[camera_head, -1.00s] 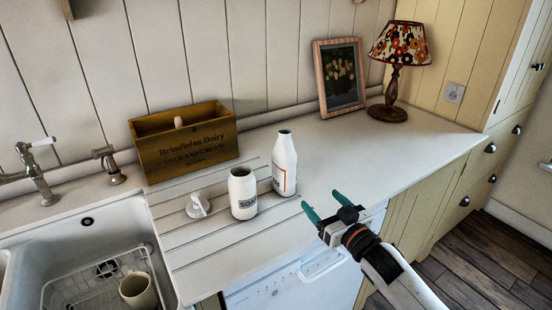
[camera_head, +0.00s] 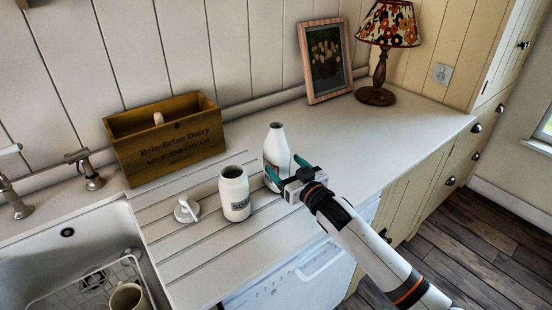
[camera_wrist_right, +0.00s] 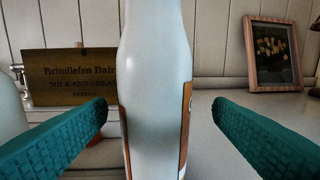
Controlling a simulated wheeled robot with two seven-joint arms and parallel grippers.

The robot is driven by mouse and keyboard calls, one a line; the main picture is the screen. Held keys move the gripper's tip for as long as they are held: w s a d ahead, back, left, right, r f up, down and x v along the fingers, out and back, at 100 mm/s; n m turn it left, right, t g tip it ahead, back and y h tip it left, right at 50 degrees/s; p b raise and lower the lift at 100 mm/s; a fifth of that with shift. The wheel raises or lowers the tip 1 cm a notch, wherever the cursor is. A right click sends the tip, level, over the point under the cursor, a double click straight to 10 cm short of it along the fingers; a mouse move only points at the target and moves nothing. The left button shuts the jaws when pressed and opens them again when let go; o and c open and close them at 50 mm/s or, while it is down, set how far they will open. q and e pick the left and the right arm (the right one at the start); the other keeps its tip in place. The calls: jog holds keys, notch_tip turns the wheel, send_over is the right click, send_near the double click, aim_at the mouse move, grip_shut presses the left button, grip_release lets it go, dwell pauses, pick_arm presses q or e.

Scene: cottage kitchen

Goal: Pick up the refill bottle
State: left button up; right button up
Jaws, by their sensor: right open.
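The refill bottle (camera_head: 276,146) is white with an orange-edged label and stands upright on the counter, right of the soap jar. My right gripper (camera_head: 284,174) is open at the bottle's near right side. In the right wrist view the bottle (camera_wrist_right: 156,90) fills the middle, between my two teal fingers (camera_wrist_right: 158,118), with a gap on each side. The bottle's lower right part is hidden behind the gripper in the head view. My left gripper is not in view.
The open soap jar (camera_head: 235,195) stands close left of the bottle, with a white pump top (camera_head: 187,210) beside it. A wooden crate (camera_head: 170,152), framed picture (camera_head: 326,60) and lamp (camera_head: 378,95) stand behind. The sink (camera_head: 70,245) is at left; the right counter is clear.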

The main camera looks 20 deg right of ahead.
aim_at(276, 158)
jog(key=x, duration=0.4)
jog(key=shift+s+a+r+p, duration=0.15)
jog(key=shift+a+p, duration=0.1)
jog(key=shift+p, duration=0.15)
jog(key=shift+w+a, duration=0.15)
jog(key=shift+w, duration=0.25)
jog(key=shift+s, duration=0.1)
jog(key=c, duration=1.2)
jog(key=shift+c, duration=0.3)
jog(key=shift+r, duration=0.15)
